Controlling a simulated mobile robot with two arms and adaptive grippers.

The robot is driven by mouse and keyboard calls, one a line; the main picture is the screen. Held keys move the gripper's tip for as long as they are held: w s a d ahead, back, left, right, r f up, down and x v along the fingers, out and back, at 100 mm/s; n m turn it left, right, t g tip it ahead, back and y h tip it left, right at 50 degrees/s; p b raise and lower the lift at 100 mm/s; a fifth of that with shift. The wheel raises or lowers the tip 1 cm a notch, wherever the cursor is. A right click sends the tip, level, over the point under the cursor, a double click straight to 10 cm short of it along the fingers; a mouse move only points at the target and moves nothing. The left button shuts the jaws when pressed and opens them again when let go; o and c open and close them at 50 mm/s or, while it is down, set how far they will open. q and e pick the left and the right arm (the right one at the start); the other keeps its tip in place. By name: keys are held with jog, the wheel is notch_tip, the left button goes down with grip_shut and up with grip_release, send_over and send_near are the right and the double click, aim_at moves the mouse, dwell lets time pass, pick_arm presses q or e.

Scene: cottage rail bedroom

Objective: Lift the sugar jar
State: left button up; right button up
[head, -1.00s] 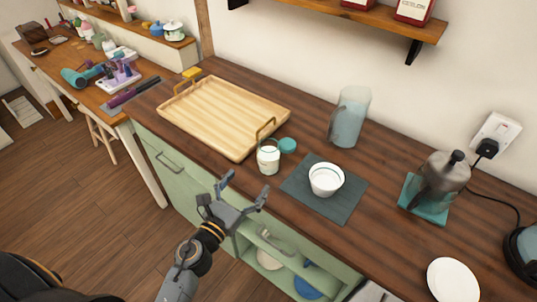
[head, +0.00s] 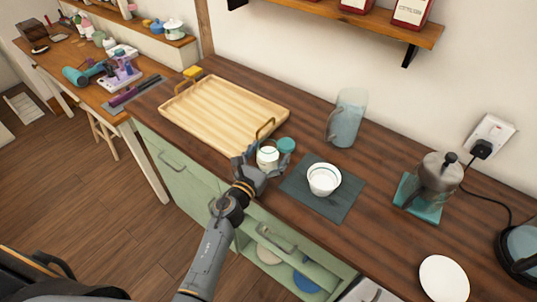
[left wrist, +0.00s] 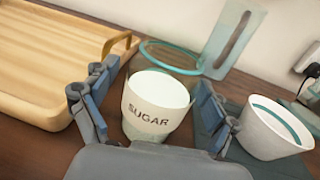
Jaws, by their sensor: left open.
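The sugar jar (head: 267,157) is a small glass jar with white contents, standing upright on the wooden counter near its front edge. In the left wrist view the jar (left wrist: 155,106) shows the word SUGAR and has no lid on it. My left gripper (head: 263,163) is open, with one finger on each side of the jar. In the left wrist view its fingers (left wrist: 152,112) show gaps to the jar; I cannot tell whether either touches. My right gripper is not in view.
A wooden tray (head: 225,112) with raised handles stands close on the left. A white bowl (head: 323,179) sits on a dark mat (head: 337,206) close on the right. A glass pitcher (head: 347,118) stands behind. A moka pot (head: 438,172) and a white plate (head: 444,278) are further right.

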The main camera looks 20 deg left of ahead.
pick_arm(q)
jog(key=shift+s, duration=0.1)
jog(key=shift+c, duration=0.6)
jog(key=c, duration=1.4)
jog(key=shift+c, duration=0.2)
jog(key=shift+r, duration=0.2)
jog(key=shift+r+p, duration=0.5)
jog(key=shift+r, duration=0.2)
jog(key=s+a+r+p, duration=0.6)
jog(key=s+a+r, duration=0.2)
jog(key=s+r, duration=0.3)
